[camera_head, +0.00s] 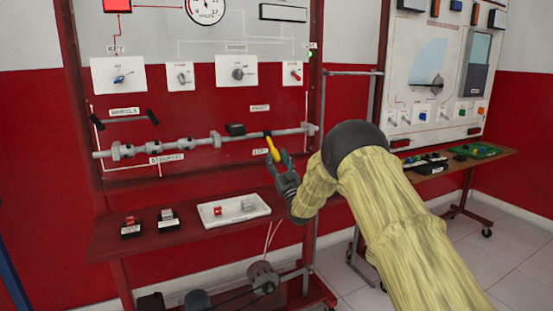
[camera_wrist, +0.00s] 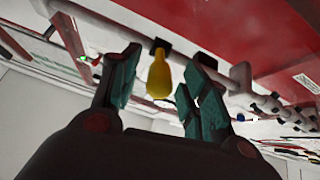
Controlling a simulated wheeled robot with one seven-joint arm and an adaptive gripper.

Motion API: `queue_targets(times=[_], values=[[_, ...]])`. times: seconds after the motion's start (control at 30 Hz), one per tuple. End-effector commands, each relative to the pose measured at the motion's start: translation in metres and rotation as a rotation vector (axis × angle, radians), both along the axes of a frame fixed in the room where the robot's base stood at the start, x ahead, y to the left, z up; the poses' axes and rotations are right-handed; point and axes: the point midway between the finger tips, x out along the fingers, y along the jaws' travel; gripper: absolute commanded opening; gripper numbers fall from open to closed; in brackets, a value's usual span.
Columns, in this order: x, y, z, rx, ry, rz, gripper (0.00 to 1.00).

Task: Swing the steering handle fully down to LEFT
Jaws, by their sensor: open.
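The steering handle looks to be the yellow grip (camera_head: 273,149) on a short dark stem at the right part of a long grey rod (camera_head: 190,143). It hangs downward from the rod, tilted slightly right at its lower end. My gripper (camera_head: 281,160) is at the lower end of the yellow grip. In the wrist view my gripper (camera_wrist: 163,85) is open, with the yellow grip (camera_wrist: 158,78) between its two teal fingers. Gaps show on both sides, so the fingers do not appear closed on it. A small white label (camera_head: 259,152), too small to read, is beside the handle.
The red and grey trainer panel (camera_head: 225,105) stands behind the rod, with knobs and a key switch above. A shelf (camera_head: 180,240) below holds small switches and a white plate (camera_head: 234,209). A second panel (camera_head: 440,70) stands at right. Open floor lies at lower right.

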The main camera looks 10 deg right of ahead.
Motion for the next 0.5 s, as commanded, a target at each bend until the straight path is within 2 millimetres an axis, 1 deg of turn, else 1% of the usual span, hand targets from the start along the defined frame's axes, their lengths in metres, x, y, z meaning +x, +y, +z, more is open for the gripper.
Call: queue_targets(times=[0.3,0.5], values=[[-0.045,-0.012,-0.034,0.000,0.004,-0.001,0.45],[-0.069,-0.018,-0.052,0.000,0.004,-0.001,0.45]])
